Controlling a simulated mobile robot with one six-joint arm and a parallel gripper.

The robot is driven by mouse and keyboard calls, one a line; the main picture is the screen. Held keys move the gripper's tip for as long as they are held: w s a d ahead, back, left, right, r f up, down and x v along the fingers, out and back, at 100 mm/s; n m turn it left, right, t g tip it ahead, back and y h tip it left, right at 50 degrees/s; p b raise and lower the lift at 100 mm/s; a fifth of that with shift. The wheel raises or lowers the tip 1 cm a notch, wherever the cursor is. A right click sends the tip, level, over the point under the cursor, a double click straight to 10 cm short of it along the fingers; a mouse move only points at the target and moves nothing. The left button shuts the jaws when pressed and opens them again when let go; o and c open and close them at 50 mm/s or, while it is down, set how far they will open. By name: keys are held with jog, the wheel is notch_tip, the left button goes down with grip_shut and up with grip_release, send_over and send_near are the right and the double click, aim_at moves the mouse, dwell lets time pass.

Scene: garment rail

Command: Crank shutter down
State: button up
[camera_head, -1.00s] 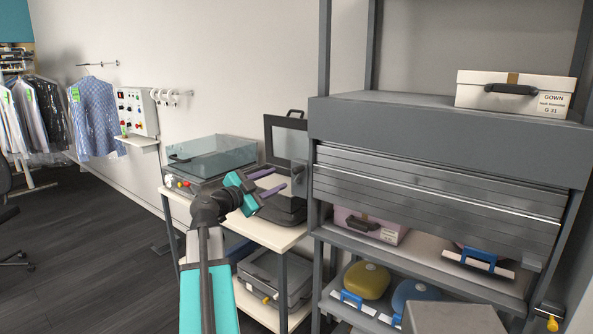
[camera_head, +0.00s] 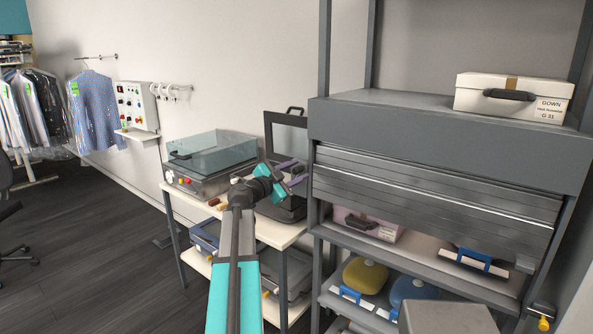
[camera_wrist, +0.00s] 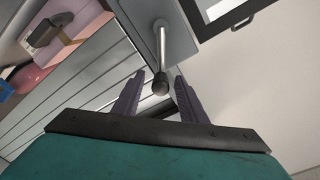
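The grey slatted shutter (camera_head: 430,195) hangs partly lowered in the shelf unit, with the shelf space below it open. Its crank shows in the wrist view as a metal arm (camera_wrist: 161,48) ending in a dark round knob (camera_wrist: 160,87). My gripper (camera_head: 297,172) is at the left side post of the unit, where it mostly hides the crank in the head view. In the wrist view my gripper (camera_wrist: 160,78) is open, its two purple fingers on either side of the knob with visible gaps. I cannot tell whether the knob lies fully at finger depth.
A small table (camera_head: 275,232) with a clear-lidded machine (camera_head: 212,157) and an open dark-framed lid (camera_head: 289,135) stands left of the unit. A pink box (camera_head: 368,224) and yellow and blue cases sit below the shutter. A white box (camera_head: 512,98) is on top.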

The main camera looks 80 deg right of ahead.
jog(key=shift+c, duration=0.2)
grip_shut()
jog(key=shift+w+f+b, duration=0.15)
jog(key=shift+b, duration=0.35)
